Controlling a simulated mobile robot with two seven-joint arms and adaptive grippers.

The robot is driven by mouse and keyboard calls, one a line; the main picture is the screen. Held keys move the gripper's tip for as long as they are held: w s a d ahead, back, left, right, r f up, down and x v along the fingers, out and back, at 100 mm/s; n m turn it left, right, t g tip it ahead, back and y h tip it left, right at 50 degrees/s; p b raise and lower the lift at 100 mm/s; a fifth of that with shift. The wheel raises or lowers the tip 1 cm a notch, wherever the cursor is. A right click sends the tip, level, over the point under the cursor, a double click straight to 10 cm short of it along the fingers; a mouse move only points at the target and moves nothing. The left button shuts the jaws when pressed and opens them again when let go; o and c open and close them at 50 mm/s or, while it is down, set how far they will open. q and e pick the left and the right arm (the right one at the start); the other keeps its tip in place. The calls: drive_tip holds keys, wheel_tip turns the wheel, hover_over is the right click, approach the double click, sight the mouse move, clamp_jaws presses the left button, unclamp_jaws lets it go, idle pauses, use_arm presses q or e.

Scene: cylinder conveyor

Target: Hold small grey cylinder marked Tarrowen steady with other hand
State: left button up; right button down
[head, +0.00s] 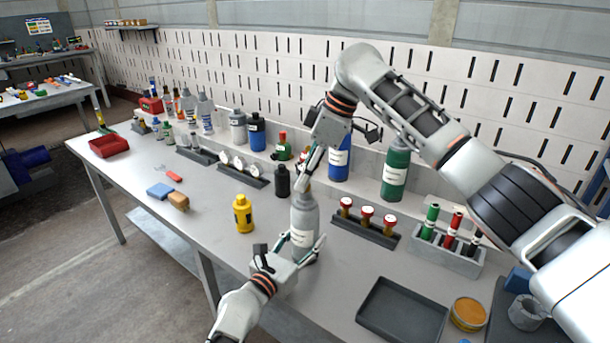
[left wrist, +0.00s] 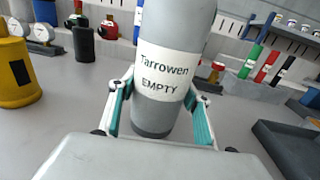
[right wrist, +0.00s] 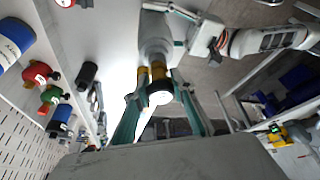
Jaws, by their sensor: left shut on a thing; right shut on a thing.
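The small grey cylinder marked Tarrowen (head: 305,222) stands upright on the table near its front edge. Its white label reads "Tarrowen EMPTY" in the left wrist view (left wrist: 165,72). My left gripper (head: 302,243) is shut on the lower body, one finger on each side. My right gripper (head: 306,183) comes down from above and is shut at the cylinder's top. In the right wrist view, its fingers close on the brass fitting (right wrist: 158,74) there, which the fingers mostly hide in the head view.
A yellow bottle (head: 243,215) and a black cylinder (head: 282,181) stand left of and behind it. A rack with red-topped brass parts (head: 367,219) is to the right. A dark empty tray (head: 402,309) lies at front right. Blue and green cylinders (head: 396,172) stand along the wall.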

drive_tip(key=c, duration=1.8)
unclamp_jaws()
drive_tip(key=shift+r, duration=1.25)
drive_tip(key=m+t, duration=0.1)
drive_tip(key=m, duration=0.2)
drive_tip(key=m+t, duration=0.1)
drive_tip(key=m, duration=0.1)
drive_tip(key=shift+m+h, duration=0.4)
